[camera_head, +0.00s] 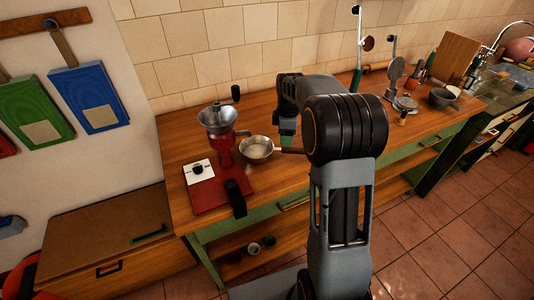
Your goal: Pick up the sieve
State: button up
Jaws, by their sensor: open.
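A round metal sieve (257,148) with a pale inside lies on the wooden counter. Its dark handle (291,151) points right and runs toward my arm, which stands in front of its end. My gripper (287,134) is just above and right of the sieve's bowl, behind the handle in the picture. It is open and appears empty. My upper arm hides part of the gripper and the counter behind it. I cannot tell whether the gripper touches the sieve.
A red grinder with a metal funnel (218,118) stands close left of the sieve. A white card with a black knob (198,171) is beside it. A dark pan (441,98), a cutting board (455,57) and metal utensils stand farther right. The tiled wall closes the back.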

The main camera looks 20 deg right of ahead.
aim_at(286, 149)
jog(key=shift+d+f+p, duration=0.2)
jog(key=shift+f+p, duration=0.15)
jog(key=shift+f, duration=3.25)
jog(key=shift+r, duration=0.1)
grip_shut()
